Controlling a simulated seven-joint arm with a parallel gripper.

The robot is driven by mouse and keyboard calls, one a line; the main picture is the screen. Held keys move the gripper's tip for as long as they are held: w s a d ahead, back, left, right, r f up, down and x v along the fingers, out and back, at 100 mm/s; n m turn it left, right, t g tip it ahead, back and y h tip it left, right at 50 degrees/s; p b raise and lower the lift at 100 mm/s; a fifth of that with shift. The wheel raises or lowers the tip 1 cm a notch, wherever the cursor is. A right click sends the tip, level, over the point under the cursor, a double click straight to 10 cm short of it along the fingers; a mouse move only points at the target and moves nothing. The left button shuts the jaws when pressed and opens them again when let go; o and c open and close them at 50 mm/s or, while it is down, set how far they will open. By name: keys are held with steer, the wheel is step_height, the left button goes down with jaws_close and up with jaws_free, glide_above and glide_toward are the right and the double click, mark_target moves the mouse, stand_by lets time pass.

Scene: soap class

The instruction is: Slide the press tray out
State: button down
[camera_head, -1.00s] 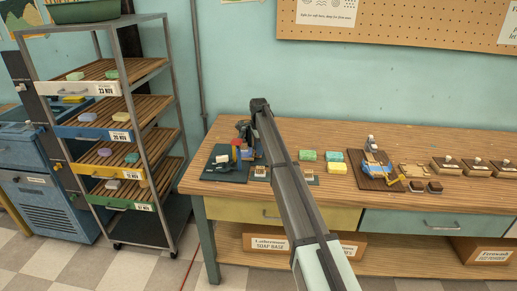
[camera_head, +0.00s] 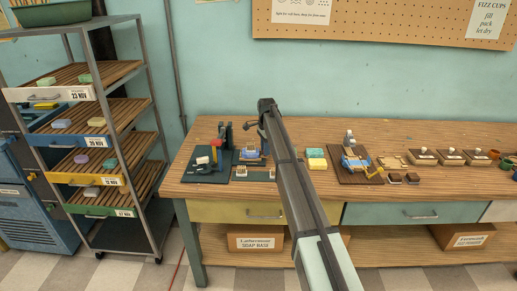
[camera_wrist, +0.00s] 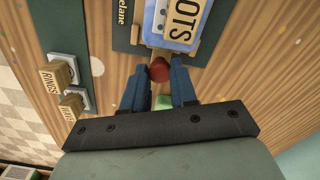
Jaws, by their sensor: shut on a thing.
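The press (camera_head: 217,150) stands on a dark green board at the bench's left part, with a red part and dark uprights. In the wrist view the tray (camera_wrist: 150,22) is at the top, carrying a wooden block (camera_wrist: 182,24) whose visible letters read "OTS". My gripper (camera_wrist: 167,72) has its two blue fingers on either side of a red round knob (camera_wrist: 159,69) at the tray's near end, shut on it. In the head view my arm hides the fingers.
A dark strip with stamp blocks (camera_wrist: 60,74), one marked RINGS, lies beside the tray. A green soap (camera_wrist: 164,102) shows beneath my fingers. Green and yellow soaps (camera_head: 316,162) and a brown board (camera_head: 345,178) lie to the right. A shelf rack (camera_head: 150,190) stands left.

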steer(key=shift+d, duration=0.35)
steer(key=c, duration=1.2)
jaws_free()
steer(key=shift+d, duration=0.1)
steer(key=o, duration=0.3)
steer(key=shift+a, duration=0.2)
step_height(320, 180, up, 14)
steer(key=shift+f, duration=0.1)
steer(key=shift+d, duration=0.1)
